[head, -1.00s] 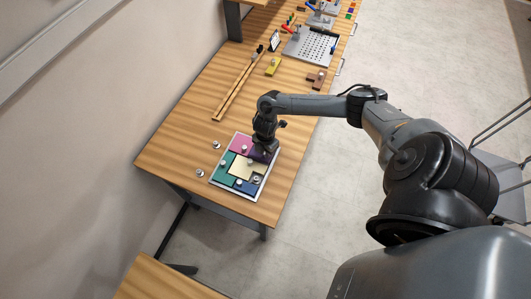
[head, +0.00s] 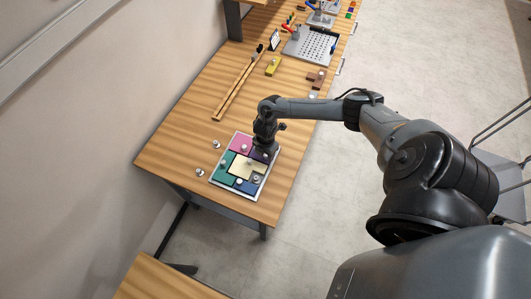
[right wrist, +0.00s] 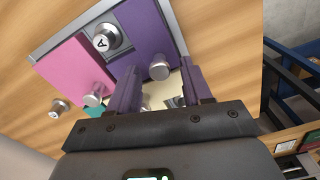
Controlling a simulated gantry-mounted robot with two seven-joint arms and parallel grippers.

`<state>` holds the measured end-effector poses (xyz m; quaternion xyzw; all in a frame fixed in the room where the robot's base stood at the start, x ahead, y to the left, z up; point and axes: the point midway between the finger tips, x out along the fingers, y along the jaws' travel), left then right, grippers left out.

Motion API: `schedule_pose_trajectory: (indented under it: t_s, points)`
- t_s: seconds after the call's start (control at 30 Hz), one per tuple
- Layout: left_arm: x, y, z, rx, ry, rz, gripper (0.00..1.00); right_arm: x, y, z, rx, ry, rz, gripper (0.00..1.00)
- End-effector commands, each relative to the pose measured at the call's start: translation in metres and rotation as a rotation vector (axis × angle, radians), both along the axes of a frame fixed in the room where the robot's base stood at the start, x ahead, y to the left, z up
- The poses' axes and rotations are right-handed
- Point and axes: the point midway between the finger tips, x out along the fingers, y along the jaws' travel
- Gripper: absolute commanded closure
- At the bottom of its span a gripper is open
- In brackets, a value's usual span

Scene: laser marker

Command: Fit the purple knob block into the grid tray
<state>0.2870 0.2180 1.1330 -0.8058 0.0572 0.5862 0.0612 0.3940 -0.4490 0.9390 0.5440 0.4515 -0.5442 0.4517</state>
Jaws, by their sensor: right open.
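The grid tray (head: 211,182) lies near the end of the wooden table, with coloured knob blocks in it. Purple (head: 260,155) fills its upper right corner beside the pink block, partly behind my right gripper (head: 266,151). In the right wrist view the purple surface (right wrist: 150,30) lies against the tray rim, next to pink. My left gripper is not in view.
The tray also holds pink (head: 240,144), teal (head: 226,166), cream (head: 247,167) and blue (head: 242,185) blocks. Two small metal knobs (head: 216,145) stand left of it. A wooden rail (head: 236,88), a yellow block (head: 273,66) and a perforated plate (head: 311,46) lie farther back.

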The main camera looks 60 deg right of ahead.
Motion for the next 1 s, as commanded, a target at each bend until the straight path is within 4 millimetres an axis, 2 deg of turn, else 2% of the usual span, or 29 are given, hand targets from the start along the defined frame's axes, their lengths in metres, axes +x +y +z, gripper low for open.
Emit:
schedule_pose_trajectory:
  t_s: [0.27,0.8,0.93,1.0]
  points:
    - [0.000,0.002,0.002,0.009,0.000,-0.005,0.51,0.001,-0.001,0.013,0.000,-0.002,0.002,0.51]
    - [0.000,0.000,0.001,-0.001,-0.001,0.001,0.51,0.001,-0.001,0.103,-0.002,-0.003,0.001,0.51]
    - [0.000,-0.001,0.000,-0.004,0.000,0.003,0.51,0.001,0.001,0.115,0.000,-0.003,0.002,0.51]
    - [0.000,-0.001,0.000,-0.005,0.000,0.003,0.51,0.002,0.009,0.115,0.005,-0.014,0.010,0.51]
